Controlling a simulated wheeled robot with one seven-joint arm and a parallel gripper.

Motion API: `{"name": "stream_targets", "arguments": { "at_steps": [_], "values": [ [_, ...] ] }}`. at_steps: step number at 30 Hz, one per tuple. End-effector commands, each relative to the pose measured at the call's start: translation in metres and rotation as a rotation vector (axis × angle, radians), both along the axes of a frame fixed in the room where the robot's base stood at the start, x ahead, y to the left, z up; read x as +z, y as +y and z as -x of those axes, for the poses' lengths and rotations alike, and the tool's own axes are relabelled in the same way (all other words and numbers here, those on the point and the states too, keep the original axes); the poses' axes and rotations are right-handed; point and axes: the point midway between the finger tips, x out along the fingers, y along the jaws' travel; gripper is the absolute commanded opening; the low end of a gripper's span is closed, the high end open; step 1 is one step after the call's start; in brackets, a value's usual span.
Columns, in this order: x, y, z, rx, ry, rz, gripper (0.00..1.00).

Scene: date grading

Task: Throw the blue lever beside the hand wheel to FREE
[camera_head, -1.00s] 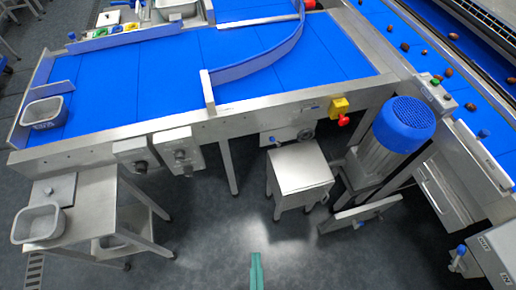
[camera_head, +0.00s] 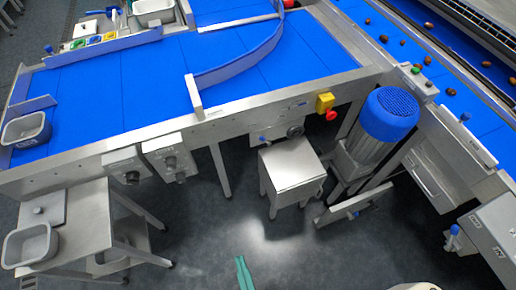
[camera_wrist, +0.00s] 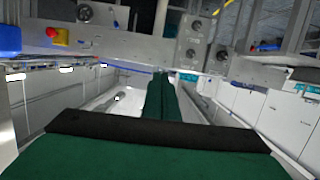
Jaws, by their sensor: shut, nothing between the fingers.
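A small blue lever (camera_head: 263,138) shows beside the dark round hand wheel (camera_head: 295,131), on the plate under the conveyor's front edge. Its FREE marking is too small to read. My gripper (camera_head: 243,268) shows as teal fingers at the bottom of the head view, over the floor and well apart from the lever. In the wrist view its dark green fingers (camera_wrist: 161,95) lie together, empty. That view looks upside down; a round knob that looks like the hand wheel (camera_wrist: 84,13) is at upper left.
A steel box stand (camera_head: 290,165) stands below the wheel. A yellow stop box (camera_head: 325,102) and a blue-capped motor (camera_head: 391,113) are to its right. Two knob boxes (camera_head: 168,152) hang to its left. The floor in front is clear.

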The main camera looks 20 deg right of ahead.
Motion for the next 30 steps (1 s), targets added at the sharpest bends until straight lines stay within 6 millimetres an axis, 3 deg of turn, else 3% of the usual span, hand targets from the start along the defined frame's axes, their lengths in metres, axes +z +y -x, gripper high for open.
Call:
{"name": "stream_targets", "arguments": {
  "at_steps": [5, 11, 21, 30],
  "values": [
    [-0.030, -0.010, -0.022, 0.017, -0.043, 0.196, 0.00],
    [-0.080, -0.029, -0.069, 0.050, -0.103, 0.575, 0.00],
    [-0.148, -0.075, -0.171, 0.090, -0.150, 1.221, 0.00],
    [-0.185, -0.127, -0.270, 0.132, -0.142, 1.744, 0.00]
  ]
}}
